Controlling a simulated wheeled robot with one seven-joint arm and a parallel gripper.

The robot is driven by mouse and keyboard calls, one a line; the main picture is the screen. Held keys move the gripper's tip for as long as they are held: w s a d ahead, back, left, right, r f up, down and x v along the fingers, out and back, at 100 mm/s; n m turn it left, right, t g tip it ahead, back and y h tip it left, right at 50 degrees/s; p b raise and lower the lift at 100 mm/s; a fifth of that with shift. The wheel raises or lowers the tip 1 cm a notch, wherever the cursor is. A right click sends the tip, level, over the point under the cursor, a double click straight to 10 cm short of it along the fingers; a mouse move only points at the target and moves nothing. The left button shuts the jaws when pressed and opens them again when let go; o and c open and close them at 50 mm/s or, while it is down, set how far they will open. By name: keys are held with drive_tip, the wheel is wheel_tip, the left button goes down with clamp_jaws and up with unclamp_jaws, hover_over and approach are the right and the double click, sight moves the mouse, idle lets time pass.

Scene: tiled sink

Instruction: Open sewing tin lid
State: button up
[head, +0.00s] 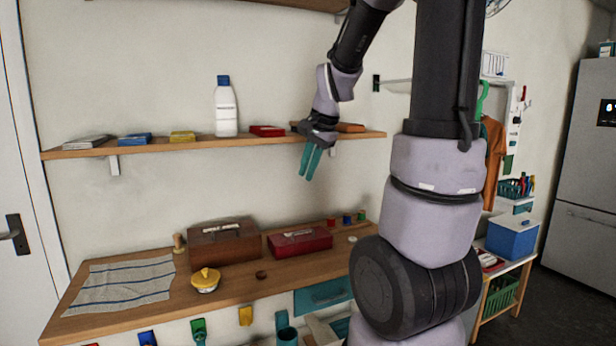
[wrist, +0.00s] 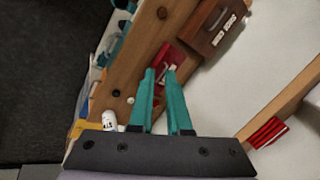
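A red tin (head: 300,242) with a pale label and a handle on top sits shut on the wooden counter; it appears to be the sewing tin. It also shows in the wrist view (wrist: 183,58), just beyond my fingertips and partly hidden by them. My gripper (head: 310,178) hangs above the tin at about shelf height, well clear of it. Its teal fingers point down. In the wrist view my gripper (wrist: 160,72) shows a gap between the fingers and nothing held.
A brown box (head: 224,243) stands left of the tin. Small spools (head: 347,219) stand behind right. The wall shelf (head: 225,143) with a white bottle (head: 226,107) is close to my gripper.

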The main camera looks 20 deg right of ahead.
drive_tip(key=w+f+m, duration=0.1)
drive_tip(key=f+m, duration=0.1)
drive_tip(key=w+a+f+m+y, duration=0.1)
drive_tip(key=w+m, duration=0.1)
drive_tip(key=w+a+f+m+y, duration=0.1)
drive_tip(key=w+f+m, duration=0.1)
drive_tip(key=shift+a+f+m+t, duration=0.25)
drive_tip(key=shift+f+m+t, duration=0.05)
drive_tip(key=shift+f, duration=0.05)
clamp_jaws()
drive_tip(key=m+t+h, duration=0.2)
drive_tip(key=m+h, duration=0.1)
drive_tip(key=m, duration=1.4)
approach(303, 240)
drive_tip(key=x, duration=0.6)
drive_tip(key=shift+w, duration=0.2)
